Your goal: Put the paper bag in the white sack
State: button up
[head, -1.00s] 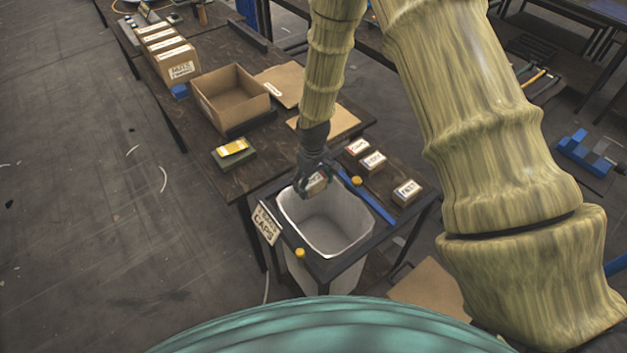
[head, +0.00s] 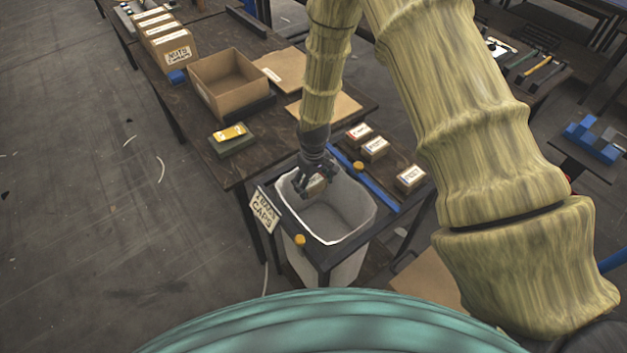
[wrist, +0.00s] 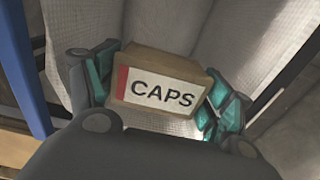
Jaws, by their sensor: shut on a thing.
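A small brown box-shaped package (wrist: 160,92) has a white label with a red stripe reading CAPS; no other paper bag is clear. My gripper (wrist: 155,88) is shut on it, with green-padded fingers at both sides. In the head view, my gripper (head: 316,186) hangs inside the left rear part of the white sack's mouth, and the package is partly hidden by the fingers. The white sack (head: 350,268) hangs open in a dark frame. Its pale walls (wrist: 200,30) surround the package in the wrist view. The package appears clear of the sack's bottom.
A caps sign (head: 262,210) stands at the frame's left corner. A blue strip (head: 375,192) runs along the right, beside several small labelled boxes (head: 374,149). An open carton (head: 200,90) and a yellow-topped block (head: 232,138) sit on the table behind.

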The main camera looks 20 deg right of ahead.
jog(key=shift+f+b, duration=6.2)
jog(key=shift+f, duration=5.25)
jog(key=o, duration=1.1)
jog(key=shift+r, duration=0.15)
notch_tip(320, 180, up, 12)
jog(key=shift+f, duration=0.15)
notch_tip(320, 180, up, 26)
jog(key=p, duration=1.8)
send_over(313, 225)
jog(key=shift+d, duration=0.1)
